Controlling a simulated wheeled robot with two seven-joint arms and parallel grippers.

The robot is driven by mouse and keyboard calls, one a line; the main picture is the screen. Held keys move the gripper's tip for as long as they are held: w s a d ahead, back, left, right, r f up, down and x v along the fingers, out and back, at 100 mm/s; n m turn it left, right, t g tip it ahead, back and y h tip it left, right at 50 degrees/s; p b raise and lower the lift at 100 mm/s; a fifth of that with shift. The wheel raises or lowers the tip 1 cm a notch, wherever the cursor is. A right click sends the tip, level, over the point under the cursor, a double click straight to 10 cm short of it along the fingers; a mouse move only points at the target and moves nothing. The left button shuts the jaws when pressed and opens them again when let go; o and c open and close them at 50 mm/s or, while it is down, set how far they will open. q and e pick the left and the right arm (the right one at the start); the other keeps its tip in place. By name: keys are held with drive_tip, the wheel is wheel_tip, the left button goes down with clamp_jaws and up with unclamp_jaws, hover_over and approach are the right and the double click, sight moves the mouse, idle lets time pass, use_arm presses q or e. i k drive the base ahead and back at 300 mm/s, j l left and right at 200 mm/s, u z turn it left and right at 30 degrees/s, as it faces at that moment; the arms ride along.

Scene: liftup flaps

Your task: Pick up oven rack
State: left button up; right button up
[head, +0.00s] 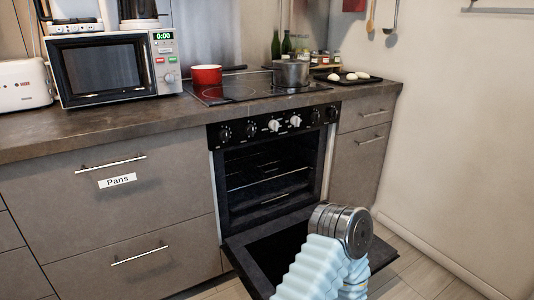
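The oven (232,161) stands under the countertop with its door (250,250) folded down, open. Inside the dark cavity, a thin metal oven rack (268,179) shows as a light line across the middle. A second, shorter light line shows lower in the cavity; I cannot tell whether it is another rack. A pale blue ribbed arm part of mine with a silver cylindrical end is in front of the open door and hides part of it. It stands apart from the rack. No gripper fingers show, and neither gripper is in view.
A red pot (206,76) and a steel pot (291,74) are on the cooktop (240,90). A microwave (110,70) and toaster (24,85) stand left. Drawers (100,205) flank the oven. Floor (405,270) is bare at right, beside the wall (450,150).

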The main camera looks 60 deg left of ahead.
sight(268, 169)
drive_tip(key=i+l+u, duration=0.1)
drive_tip(key=i+u, duration=0.15)
drive_tip(key=u, duration=0.2)
drive_tip(key=i+l+u, duration=0.2)
drive_tip(key=u, duration=0.25)
drive_tip(key=i+l+u, duration=0.2)
drive_tip(key=u, duration=0.2)
drive_tip(key=l+u, duration=0.1)
drive_tip(key=u, duration=0.95)
